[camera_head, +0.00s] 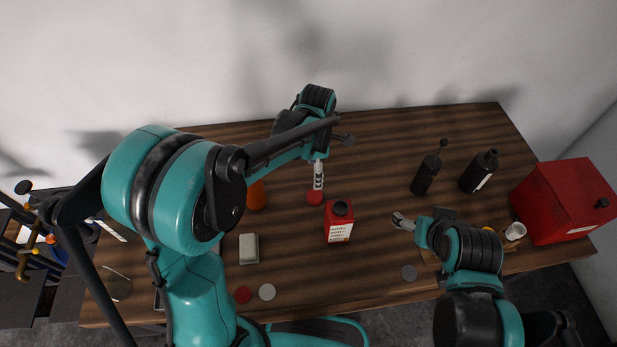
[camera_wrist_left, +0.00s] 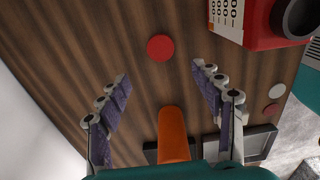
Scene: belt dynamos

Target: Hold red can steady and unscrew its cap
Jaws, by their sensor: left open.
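The red can (camera_head: 338,231) stands upright on the table, with a white label and a black round top (camera_head: 341,208). It also shows at the upper right of the left wrist view (camera_wrist_left: 262,28), where its black ring faces the camera. I cannot tell whether that ring is a cap or an open neck. My left gripper (camera_head: 318,184) is open and empty, up and left of the can. Its fingers (camera_wrist_left: 159,74) are spread, with a flat red disc (camera_wrist_left: 160,47) on the table beyond them. My right gripper (camera_head: 402,221) is right of the can, apart from it; its fingers are too small to judge.
The wooden table (camera_head: 380,150) has bare room behind the can. An orange object (camera_head: 257,196) and a grey block (camera_head: 249,249) lie left. Two dark bottles (camera_head: 425,176) (camera_head: 479,171) and a red box (camera_head: 562,200) stand right. A white cup (camera_head: 515,231) is near my right arm.

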